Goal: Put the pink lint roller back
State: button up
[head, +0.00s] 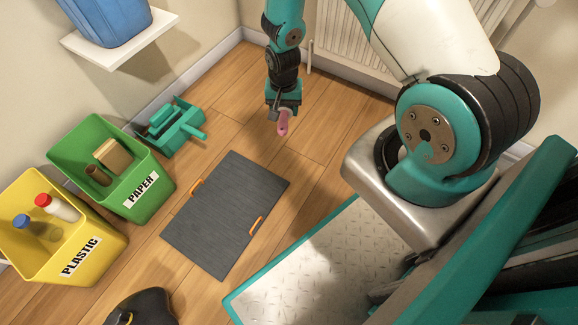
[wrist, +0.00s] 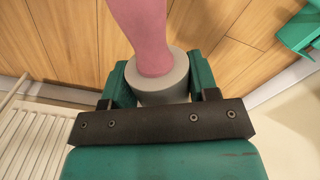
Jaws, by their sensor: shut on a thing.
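The pink lint roller (head: 283,123) is in my gripper (head: 284,107), held above the wooden floor near the radiator. In the wrist view, the fingers of my gripper (wrist: 160,82) are shut around the roller's grey cylinder (wrist: 164,92), and its pink handle (wrist: 143,35) sticks out beyond them. The roller's far end is cut off by the picture's top edge. The teal caddy (head: 180,132) stands on the floor by the left wall, apart from my gripper. Part of a teal thing, perhaps this caddy, shows in the wrist view (wrist: 299,32).
A dark grey mat (head: 225,215) with orange handles lies on the floor. A green PAPER bin (head: 150,203) and a yellow PLASTIC bin (head: 88,265) stand at left. A white shelf (head: 125,48) bears a blue container (head: 108,15). A radiator (head: 350,38) is at the back.

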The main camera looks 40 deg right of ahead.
jog(key=m+b, duration=0.1)
jog(key=b, duration=1)
send_over(288, 162)
notch_tip(288, 162, down, 22)
jog(key=shift+f, duration=0.1)
notch_tip(288, 162, down, 5)
jog(key=shift+r+b, duration=0.1)
jog(key=shift+b, duration=1.15)
jog(key=shift+r, duration=0.1)
jog(key=o, duration=0.4)
jog(key=shift+f, duration=0.2)
jog(key=o, duration=0.4)
jog(key=shift+o, duration=0.2)
